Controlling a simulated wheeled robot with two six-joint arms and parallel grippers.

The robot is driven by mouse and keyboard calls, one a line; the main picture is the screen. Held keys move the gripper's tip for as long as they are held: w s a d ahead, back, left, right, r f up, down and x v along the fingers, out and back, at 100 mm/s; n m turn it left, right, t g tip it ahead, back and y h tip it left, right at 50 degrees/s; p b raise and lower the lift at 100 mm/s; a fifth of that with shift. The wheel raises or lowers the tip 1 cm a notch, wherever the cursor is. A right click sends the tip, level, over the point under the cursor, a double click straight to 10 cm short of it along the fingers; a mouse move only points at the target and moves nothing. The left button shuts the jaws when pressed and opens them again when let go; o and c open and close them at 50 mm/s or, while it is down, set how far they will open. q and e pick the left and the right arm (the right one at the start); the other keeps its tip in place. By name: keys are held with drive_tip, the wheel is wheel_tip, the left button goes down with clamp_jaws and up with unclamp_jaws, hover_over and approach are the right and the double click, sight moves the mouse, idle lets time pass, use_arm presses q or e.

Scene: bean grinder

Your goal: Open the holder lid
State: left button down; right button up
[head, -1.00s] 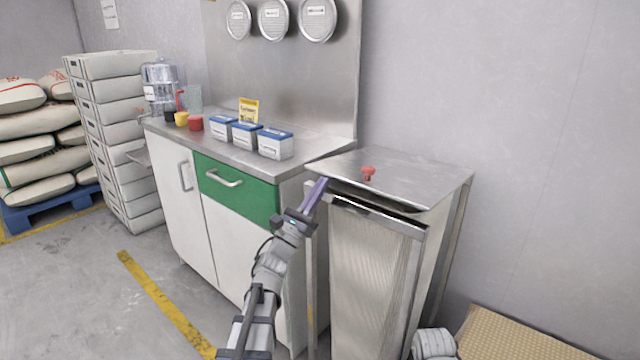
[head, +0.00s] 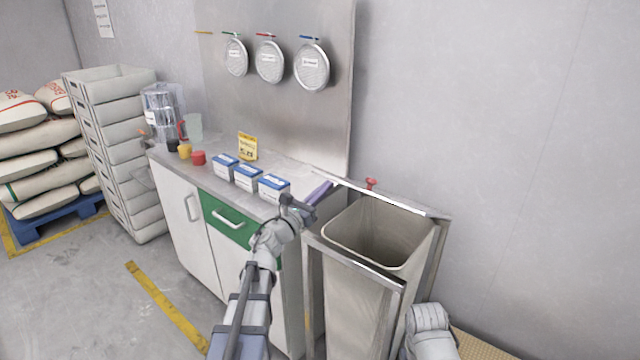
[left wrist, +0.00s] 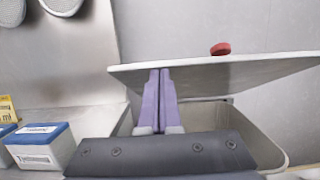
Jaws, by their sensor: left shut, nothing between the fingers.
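The holder is a metal frame with an open bin (head: 375,240) inside it. Its grey lid (head: 385,196) is raised and seen nearly edge-on in the head view. The lid's red knob (head: 371,183) shows behind the edge. In the left wrist view the lid (left wrist: 225,68) slants above the bin (left wrist: 215,114), with the red knob (left wrist: 221,48) on its upper face. My left gripper (head: 322,190) is shut and empty at the lid's left end. Its purple fingers (left wrist: 160,75) reach the lid's underside; whether they touch is unclear. My right gripper is out of view.
A cabinet with a steel counter (head: 225,158) stands left of the holder. Several small blue-and-white boxes (head: 248,178) are near my left gripper. Stacked crates (head: 115,130) stand farther left, and a wall (head: 480,100) is behind the holder.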

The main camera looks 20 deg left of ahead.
sight(331, 177)
use_arm(q)
drive_tip(key=shift+g, duration=0.6)
drive_tip(key=w+r+p, duration=0.1)
drive_tip(key=r+p, duration=0.1)
drive_tip(key=w+r+p, duration=0.1)
drive_tip(key=p, duration=0.1)
drive_tip(key=w+d+r+p, duration=0.1)
drive_tip(key=r+p, duration=0.1)
drive_tip(key=shift+r, duration=0.35)
drive_tip(key=w+d+r+p, duration=0.3)
drive_tip(key=w+r+p, duration=0.4)
drive_tip(key=w, duration=0.2)
drive_tip(key=w+d+r+p, duration=0.4)
drive_tip(key=w+r+p, duration=0.2)
drive_tip(key=w, duration=0.4)
drive_tip(key=shift+r+p, duration=0.4)
drive_tip(key=shift+p, duration=0.1)
